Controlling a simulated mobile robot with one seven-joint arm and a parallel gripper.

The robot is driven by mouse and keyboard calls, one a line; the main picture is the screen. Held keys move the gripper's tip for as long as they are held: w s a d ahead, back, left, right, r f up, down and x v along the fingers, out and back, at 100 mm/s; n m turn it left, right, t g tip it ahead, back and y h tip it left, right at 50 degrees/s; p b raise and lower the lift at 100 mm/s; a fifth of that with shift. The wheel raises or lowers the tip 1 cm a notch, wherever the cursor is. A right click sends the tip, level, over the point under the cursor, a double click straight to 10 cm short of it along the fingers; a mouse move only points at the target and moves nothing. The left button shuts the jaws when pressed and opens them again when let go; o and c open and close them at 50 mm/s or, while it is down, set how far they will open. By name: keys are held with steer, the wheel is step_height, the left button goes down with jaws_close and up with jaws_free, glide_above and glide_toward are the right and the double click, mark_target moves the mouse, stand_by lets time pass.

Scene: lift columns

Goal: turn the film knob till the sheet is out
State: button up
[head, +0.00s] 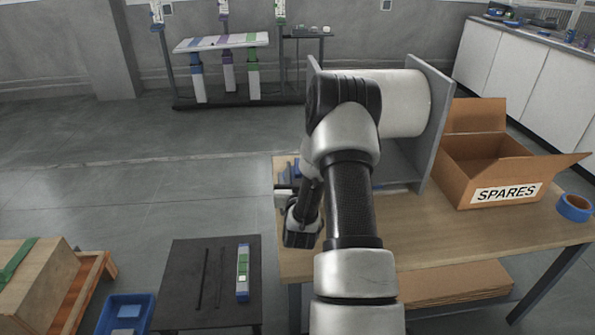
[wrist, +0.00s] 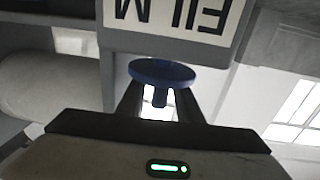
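The blue film knob (wrist: 163,72) is a round disc with a short stem pointing toward my wrist. It sits below an upside-down FILM label (wrist: 180,14) in the wrist view. My gripper (wrist: 159,100) has one finger on each side of the stem, with light gaps showing between stem and fingers. The fingertips reach up to the disc, and any contact with it is hidden. The white roll (head: 405,104) lies in a grey stand (head: 437,115) on the wooden table; my arm covers part of it. I cannot make out a loose sheet.
An open SPARES carton (head: 492,160) and a blue tape roll (head: 574,207) are on the table (head: 450,232), right of the stand. A low black table (head: 205,275), a blue bin (head: 127,312) and a wooden crate (head: 35,285) stand at the left. Floor behind them is clear.

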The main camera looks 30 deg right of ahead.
steer(key=shift+w+d, duration=0.1)
steer(key=shift+w, duration=0.05)
steer(key=shift+c, duration=0.5)
jaws_close()
